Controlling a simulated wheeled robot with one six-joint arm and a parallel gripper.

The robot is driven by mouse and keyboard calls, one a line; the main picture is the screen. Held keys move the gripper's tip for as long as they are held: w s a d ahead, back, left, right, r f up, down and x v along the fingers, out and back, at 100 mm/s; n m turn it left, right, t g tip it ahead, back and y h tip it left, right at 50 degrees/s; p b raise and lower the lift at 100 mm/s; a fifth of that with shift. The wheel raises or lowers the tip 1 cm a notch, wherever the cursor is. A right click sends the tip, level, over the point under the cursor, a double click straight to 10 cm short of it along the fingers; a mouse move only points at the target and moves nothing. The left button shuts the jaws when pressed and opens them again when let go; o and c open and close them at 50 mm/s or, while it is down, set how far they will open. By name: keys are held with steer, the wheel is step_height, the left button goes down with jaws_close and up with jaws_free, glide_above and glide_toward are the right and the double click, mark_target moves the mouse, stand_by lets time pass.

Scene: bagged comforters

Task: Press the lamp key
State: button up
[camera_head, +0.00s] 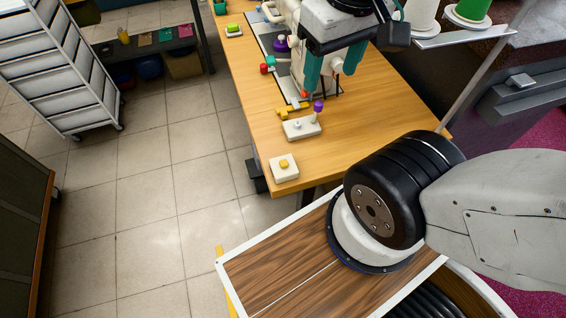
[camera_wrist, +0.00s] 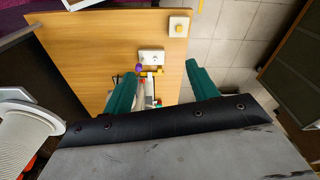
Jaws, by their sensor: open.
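No key is labelled as the lamp key, so I cannot tell which control it is. A white block with a yellow square button (camera_head: 284,166) sits at the table's near corner; it also shows in the wrist view (camera_wrist: 179,27). My gripper (camera_head: 331,82) has teal fingers, spread and empty, above the table behind the switch box.
The wooden table (camera_head: 365,120) carries a whitish machine partly hidden behind my gripper, and a yellow-green button block (camera_head: 233,30) at the far left edge. Thread spools (camera_head: 468,12) stand on a shelf at right. A drawer rack (camera_head: 65,70) stands left on open tiled floor.

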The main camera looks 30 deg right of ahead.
jaws_close()
stand_by(1.9)
